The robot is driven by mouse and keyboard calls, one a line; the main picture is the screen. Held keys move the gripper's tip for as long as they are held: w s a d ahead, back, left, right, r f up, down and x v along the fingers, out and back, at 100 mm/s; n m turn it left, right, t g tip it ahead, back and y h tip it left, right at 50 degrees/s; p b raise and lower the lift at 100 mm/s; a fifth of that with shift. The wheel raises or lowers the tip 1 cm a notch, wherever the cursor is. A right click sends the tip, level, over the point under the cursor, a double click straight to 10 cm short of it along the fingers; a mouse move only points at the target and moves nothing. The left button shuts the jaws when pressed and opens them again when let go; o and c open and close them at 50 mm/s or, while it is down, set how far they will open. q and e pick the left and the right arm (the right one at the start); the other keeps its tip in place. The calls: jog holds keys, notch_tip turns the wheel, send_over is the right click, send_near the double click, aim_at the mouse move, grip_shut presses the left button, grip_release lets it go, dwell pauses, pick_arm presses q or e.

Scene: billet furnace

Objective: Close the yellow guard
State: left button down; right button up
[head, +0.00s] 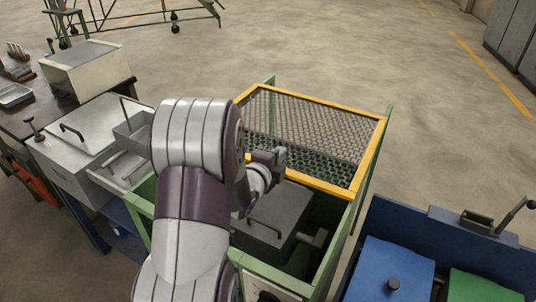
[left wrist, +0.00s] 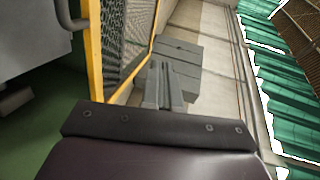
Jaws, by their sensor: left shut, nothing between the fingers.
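The yellow guard (head: 325,187) is a yellow-framed dark mesh panel between the green posts of the machine, over its far part. Its near bar spans the green enclosure; the near part of the enclosure is uncovered. My left gripper (head: 274,156) is shut and empty by the near left part of the guard; my arm hides the guard's left near corner. In the left wrist view the shut fingers (left wrist: 162,80) point away, just right of the guard's yellow bars and mesh (left wrist: 94,50). I cannot tell whether they touch it. My right gripper is not in view.
A grey box with a handle (head: 270,222) sits inside the green enclosure (head: 342,245). A grey lidded unit (head: 85,140) stands at left. A blue bench with a blue lid (head: 390,270) and a green lid (head: 482,287) stands at right.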

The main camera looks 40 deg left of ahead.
pick_arm(q)
jog(key=w+a+r+n+g+y+p, duration=0.25)
jog(key=a+r+p, duration=0.2)
jog(key=a, duration=0.35)
jog(key=s+a+f+n+g+p, duration=0.1)
jog(key=a+f+n+g+p, duration=0.25)
jog(key=a+n+g, duration=0.4)
jog(key=s+d+f+n+g+h, duration=0.1)
jog(key=s+d+f+n+h, duration=0.1)
jog(key=d+n+h, duration=0.4)
jog(key=w+a+f+n+y+p, duration=0.1)
jog(key=w+a+f+p, duration=0.1)
jog(key=f, duration=0.7)
jog(key=shift+w+f+p, duration=0.15)
jog(key=shift+w+p, duration=0.15)
jog(key=shift+w, duration=0.45)
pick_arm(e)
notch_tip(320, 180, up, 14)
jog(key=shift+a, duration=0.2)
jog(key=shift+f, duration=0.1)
